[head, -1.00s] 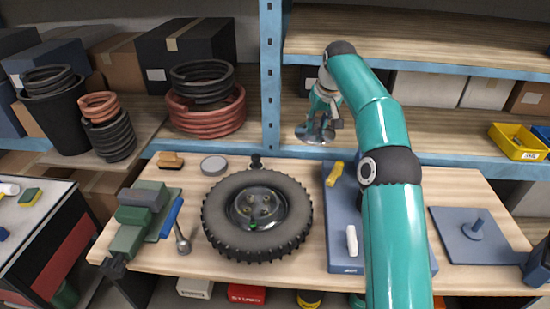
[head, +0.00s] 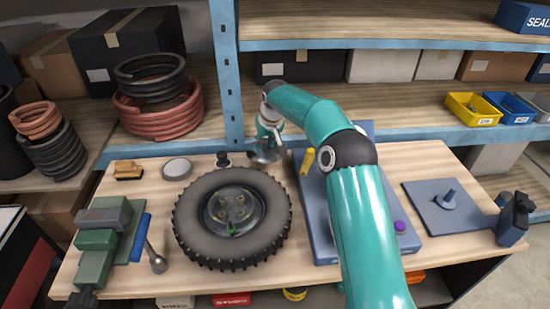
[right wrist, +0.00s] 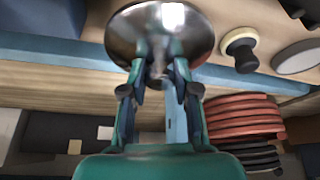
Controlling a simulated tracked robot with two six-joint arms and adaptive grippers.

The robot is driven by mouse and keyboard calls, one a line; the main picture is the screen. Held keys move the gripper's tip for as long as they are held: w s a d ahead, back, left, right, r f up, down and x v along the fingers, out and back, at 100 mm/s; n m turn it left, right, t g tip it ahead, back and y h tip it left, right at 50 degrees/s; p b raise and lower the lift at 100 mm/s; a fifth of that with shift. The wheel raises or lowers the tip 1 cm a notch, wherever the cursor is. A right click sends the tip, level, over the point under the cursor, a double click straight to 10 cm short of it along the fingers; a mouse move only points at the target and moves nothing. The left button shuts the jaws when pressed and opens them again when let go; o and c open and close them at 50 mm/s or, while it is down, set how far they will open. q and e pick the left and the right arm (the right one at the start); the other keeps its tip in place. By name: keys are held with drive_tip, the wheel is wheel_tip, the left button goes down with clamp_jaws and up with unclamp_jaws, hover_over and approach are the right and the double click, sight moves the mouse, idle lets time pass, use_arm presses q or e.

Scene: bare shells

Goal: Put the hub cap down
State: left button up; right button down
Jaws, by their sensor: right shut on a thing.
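The shiny metal hub cap (head: 262,157) hangs from my right gripper (head: 269,128) at the back of the workbench, just behind the tyre. In the right wrist view the hub cap (right wrist: 185,28) is a polished round dish, and my right gripper (right wrist: 159,82) is shut on the stub at its centre. I cannot tell from the head view whether the cap touches the bench. The black wheel (head: 190,220), with its bare hub and studs showing, lies flat on the bench (head: 150,205). My left gripper is not in view.
A black knob (head: 223,159) and a grey round disc (head: 177,168) stand left of the cap. A blue board (head: 318,235) lies to the right, partly behind my arm. A green vise (head: 100,235) is at the left. A blue shelf post (head: 226,80) rises behind.

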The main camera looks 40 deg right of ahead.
sight(266, 151)
drive_tip(key=shift+f+b, duration=0.5)
drive_tip(key=shift+f, duration=0.35)
wheel_tip(266, 151, down, 4)
drive_tip(key=b, duration=0.3)
drive_tip(key=shift+w+f, duration=0.1)
drive_tip(key=shift+f, duration=0.05)
drive_tip(key=c, duration=0.9)
unclamp_jaws()
drive_tip(key=shift+o, duration=0.2)
drive_tip(key=shift+r, duration=0.2)
drive_tip(key=b+v, duration=0.1)
drive_tip(key=v, duration=1.1)
drive_tip(key=shift+b, duration=0.35)
drive_tip(key=shift+f, duration=0.1)
